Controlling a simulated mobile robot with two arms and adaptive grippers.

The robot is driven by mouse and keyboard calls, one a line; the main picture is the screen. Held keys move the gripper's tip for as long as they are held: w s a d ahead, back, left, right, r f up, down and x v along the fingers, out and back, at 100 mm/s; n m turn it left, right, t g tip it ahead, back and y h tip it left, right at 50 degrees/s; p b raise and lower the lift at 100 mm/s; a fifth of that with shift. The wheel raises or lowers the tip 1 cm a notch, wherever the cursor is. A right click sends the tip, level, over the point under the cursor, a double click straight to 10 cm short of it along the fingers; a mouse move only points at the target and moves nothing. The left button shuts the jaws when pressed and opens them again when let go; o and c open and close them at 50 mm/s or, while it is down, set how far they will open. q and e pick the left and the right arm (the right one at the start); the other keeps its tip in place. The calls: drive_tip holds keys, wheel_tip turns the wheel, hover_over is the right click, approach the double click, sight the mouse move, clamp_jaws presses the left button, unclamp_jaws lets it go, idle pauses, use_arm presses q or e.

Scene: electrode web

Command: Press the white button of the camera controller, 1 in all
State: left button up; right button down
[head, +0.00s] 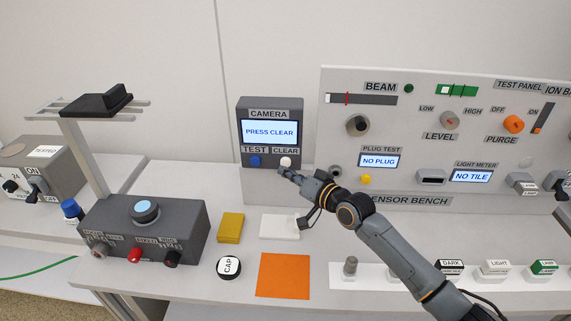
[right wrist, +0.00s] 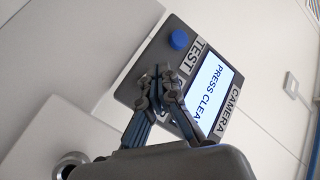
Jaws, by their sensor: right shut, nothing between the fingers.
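The camera controller (head: 270,105) is a dark grey upright box at the back of the bench. Its screen (head: 270,131) reads PRESS CLEAR. A blue button (head: 255,161) sits under the TEST label and the white button (head: 286,162) under the CLEAR label. My right gripper (head: 284,171) is shut and empty, its tips just below and very close to the white button; I cannot tell whether they touch. In the right wrist view the gripper (right wrist: 161,75) is in front of the controller (right wrist: 135,84) and hides the white button. My left gripper is not in view.
The test panel (head: 400,199) stands right of the controller. On the bench are a dark box with a pale blue button (head: 146,211), a yellow block (head: 230,227), a white pad (head: 272,227), a CAP disc (head: 228,267) and an orange sheet (head: 283,276).

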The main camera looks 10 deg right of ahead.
drive_tip(key=shift+w, duration=0.1)
idle(0.6)
drive_tip(key=shift+w+d+b, duration=0.1)
drive_tip(key=shift+w+b, duration=0.25)
drive_tip(key=shift+w+d+b, duration=0.15)
drive_tip(key=shift+w+b, duration=0.2)
drive_tip(key=shift+b, duration=0.1)
idle(0.4)
idle(0.4)
drive_tip(key=shift+s+a+p, duration=0.3)
drive_tip(key=shift+s+p, duration=0.55)
drive_tip(key=shift+p, duration=0.1)
